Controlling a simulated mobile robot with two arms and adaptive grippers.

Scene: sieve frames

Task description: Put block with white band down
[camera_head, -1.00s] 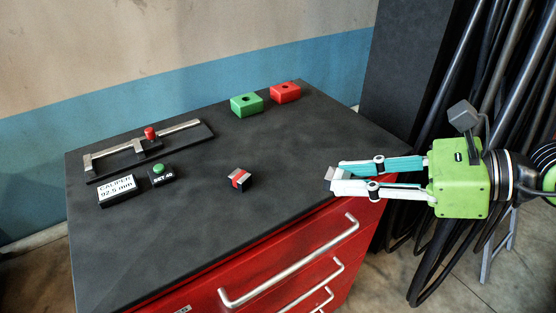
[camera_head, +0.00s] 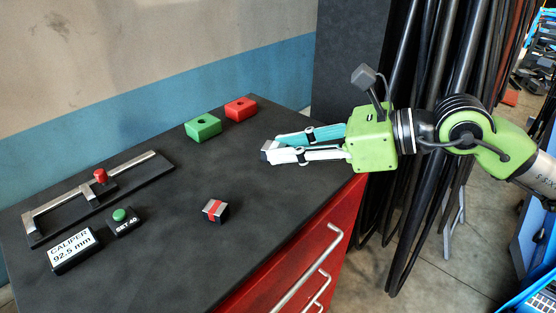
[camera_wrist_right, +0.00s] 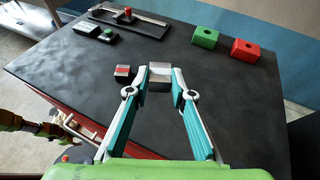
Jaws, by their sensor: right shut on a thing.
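My right gripper (camera_head: 268,151) is shut on a small grey block, the block with white band (camera_wrist_right: 160,77), over the right part of the dark tabletop. In the right wrist view the block sits between the two fingertips, with a pale face showing. The fingers cover its sides, and I cannot tell whether it touches the table. A similar block with a red band (camera_head: 215,210) lies on the table, left of the gripper and nearer the front. My left gripper does not show clearly in either view.
A green box (camera_head: 203,127) and a red box (camera_head: 240,109), each with a hole, stand at the back edge. A caliper rail (camera_head: 100,196), a caliper display (camera_head: 74,250) and a green-button box (camera_head: 123,222) are on the left. The tabletop (camera_head: 290,210) near the gripper is clear.

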